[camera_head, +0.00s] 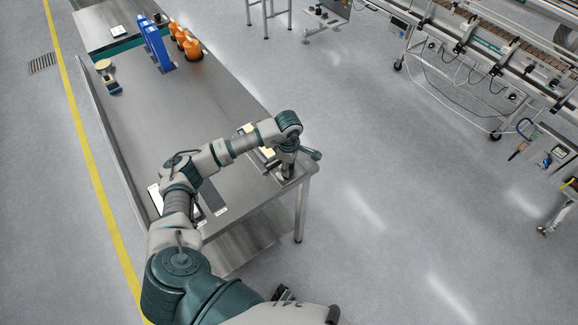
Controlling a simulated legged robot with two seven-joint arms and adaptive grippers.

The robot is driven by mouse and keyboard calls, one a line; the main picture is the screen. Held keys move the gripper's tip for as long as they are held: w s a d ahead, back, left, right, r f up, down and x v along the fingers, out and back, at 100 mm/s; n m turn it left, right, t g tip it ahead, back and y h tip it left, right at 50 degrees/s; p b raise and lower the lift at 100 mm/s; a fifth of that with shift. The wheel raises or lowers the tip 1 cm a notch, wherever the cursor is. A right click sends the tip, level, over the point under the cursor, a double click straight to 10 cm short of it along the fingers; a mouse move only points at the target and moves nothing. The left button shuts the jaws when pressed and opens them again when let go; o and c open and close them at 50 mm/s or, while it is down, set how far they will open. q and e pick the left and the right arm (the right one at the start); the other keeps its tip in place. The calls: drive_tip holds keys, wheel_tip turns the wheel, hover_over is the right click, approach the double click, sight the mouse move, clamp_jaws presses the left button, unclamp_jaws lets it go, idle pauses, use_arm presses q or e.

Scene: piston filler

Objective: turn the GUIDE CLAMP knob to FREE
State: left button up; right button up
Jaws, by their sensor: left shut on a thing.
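My left arm reaches from the bottom of the head view over the steel table (135,105). My left gripper (286,172) points down at the table's near right corner. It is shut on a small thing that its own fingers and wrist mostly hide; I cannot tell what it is. A dark handle-like part (311,154) sticks out to the right beside the wrist. I cannot make out a GUIDE CLAMP knob or its FREE mark at this size. My right gripper cannot be made out.
A conveyor machine (480,45) stands at upper right. Open grey floor (390,170) lies between.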

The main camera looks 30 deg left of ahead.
use_arm(q)
drive_tip(key=shift+w+a+n, duration=0.1)
drive_tip(key=shift+a+n, duration=0.1)
drive_tip(key=shift+n, duration=1.3)
drive_tip(key=o, duration=1.1)
drive_tip(key=shift+o, duration=0.2)
wheel_tip(320, 180, up, 12)
drive_tip(key=shift+a, duration=0.15)
drive_tip(key=shift+f, duration=0.15)
